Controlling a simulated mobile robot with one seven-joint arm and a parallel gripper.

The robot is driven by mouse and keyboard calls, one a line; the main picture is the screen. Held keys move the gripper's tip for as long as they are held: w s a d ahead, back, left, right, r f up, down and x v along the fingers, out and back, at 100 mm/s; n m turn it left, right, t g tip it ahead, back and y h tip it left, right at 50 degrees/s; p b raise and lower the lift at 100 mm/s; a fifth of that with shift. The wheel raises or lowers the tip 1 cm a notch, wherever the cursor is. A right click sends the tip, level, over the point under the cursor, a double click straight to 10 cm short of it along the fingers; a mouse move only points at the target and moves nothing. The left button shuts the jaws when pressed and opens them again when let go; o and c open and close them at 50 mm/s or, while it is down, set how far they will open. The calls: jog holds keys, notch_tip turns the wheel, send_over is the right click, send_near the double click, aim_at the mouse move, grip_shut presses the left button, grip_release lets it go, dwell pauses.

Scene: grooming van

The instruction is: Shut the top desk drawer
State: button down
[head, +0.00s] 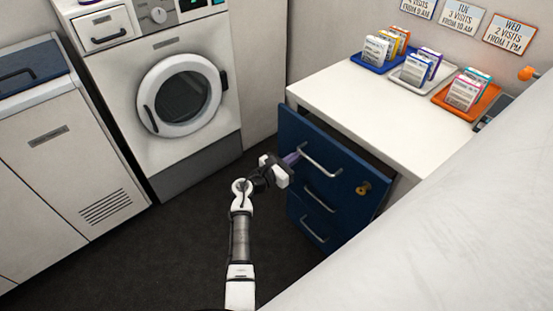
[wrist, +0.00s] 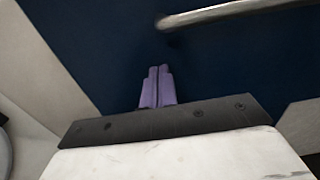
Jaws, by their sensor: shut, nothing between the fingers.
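The desk (head: 400,110) has a white top and a dark blue front on the right in the head view. Its top drawer (head: 292,128) stands out from the desk, with a dark gap behind its front panel. The drawer's silver bar handle (head: 321,161) also shows at the top right of the wrist view (wrist: 235,10). My gripper (head: 295,157) is shut and empty, its purple fingers pointing at the blue drawer front beside the handle's left end. In the wrist view the fingertips (wrist: 158,70) are close to the blue panel; I cannot tell whether they touch it.
Lower handles (head: 319,200) and a brass lock with key (head: 363,188) are on the blue front. Blue (head: 368,64), grey (head: 405,79) and orange (head: 480,109) trays hold small boxes on the desk. A washing machine (head: 150,60) stands behind. Dark floor (head: 180,240) is clear at left.

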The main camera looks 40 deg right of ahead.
aim_at(309, 147)
jog(key=d+b, duration=0.1)
jog(key=d, duration=0.5)
jog(key=shift+w, duration=0.2)
jog(key=shift+d+r, duration=0.1)
jog(key=shift+r, duration=0.05)
jog(key=shift+r, duration=0.15)
